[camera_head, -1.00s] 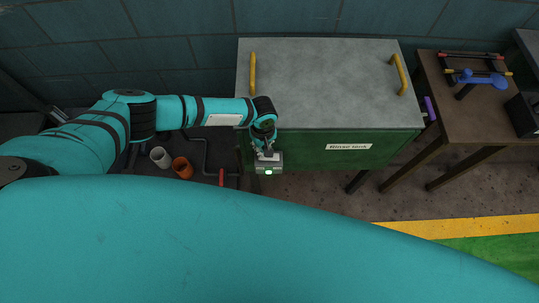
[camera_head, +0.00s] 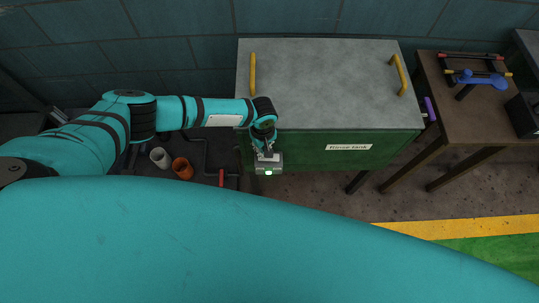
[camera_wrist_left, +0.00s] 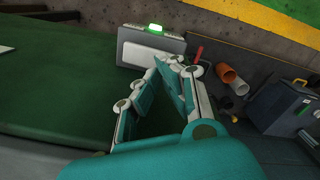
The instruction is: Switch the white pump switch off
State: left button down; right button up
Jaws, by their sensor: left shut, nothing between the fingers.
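A small grey switch box (camera_head: 268,167) with a lit green lamp is on the front of the green tank, near its left end. In the left wrist view the box (camera_wrist_left: 172,44) shows a white face (camera_wrist_left: 138,56), which I take for the pump switch; its position cannot be told. My left gripper (camera_head: 266,155) is shut and empty, right at the box. In the left wrist view its fingertips (camera_wrist_left: 168,62) meet in front of the box's lower edge; whether they touch it is unclear. My right gripper is not in view.
The green rinse tank (camera_head: 300,148) has a grey lid (camera_head: 325,85) with two yellow handles. A white cup (camera_head: 160,157), an orange cup (camera_head: 182,168) and a red handle (camera_head: 221,178) are left of it. A brown table (camera_head: 470,118) stands at right.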

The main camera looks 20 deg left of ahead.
pick_arm(q)
jog(key=shift+f, duration=0.35)
jog(key=shift+f+b, duration=0.75)
jog(key=shift+f, duration=0.05)
dwell(0.5)
jog(key=shift+s+r, duration=0.1)
jog(key=shift+r+p, duration=0.85)
jog(key=shift+p, duration=0.3)
notch_tip(320, 180, up, 5)
jog(key=p, duration=0.5)
jog(key=shift+r+p, duration=0.1)
jog(key=shift+p, duration=0.2)
